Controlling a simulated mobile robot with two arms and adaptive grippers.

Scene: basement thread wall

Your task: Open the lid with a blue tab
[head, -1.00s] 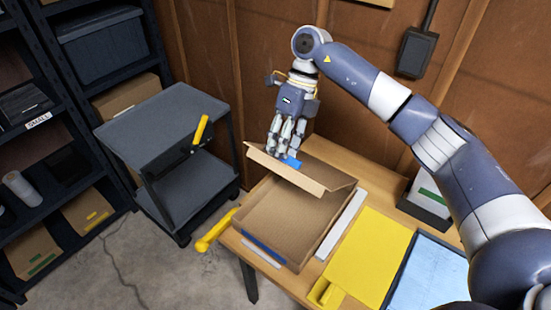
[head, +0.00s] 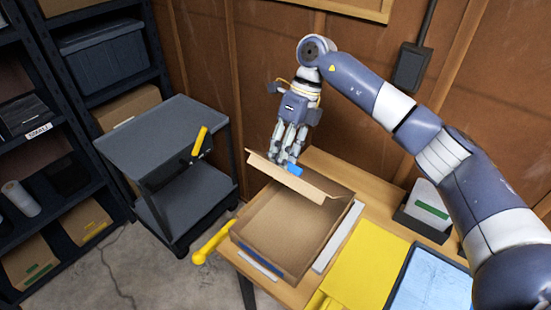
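An open cardboard box (head: 262,243) with a blue strip on its front wall sits on the wooden table. Its cardboard lid (head: 318,193) stands tilted up over the back of the box, so the inside shows. The blue tab (head: 295,169) is at the lid's raised edge. My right gripper (head: 285,158) reaches down from behind, with its fingertips at that edge, right beside the tab. The fingers look close together, but their grip on the tab or lid cannot be made out. My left gripper is not in view.
On the table (head: 383,207) are a white strip (head: 339,236), a yellow sheet (head: 368,262), a blue panel (head: 430,280) and a dark tray (head: 425,224). A yellow-handled thing (head: 212,243) juts out at the left edge. A grey cart (head: 165,135) and shelves stand left; a wooden wall is behind.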

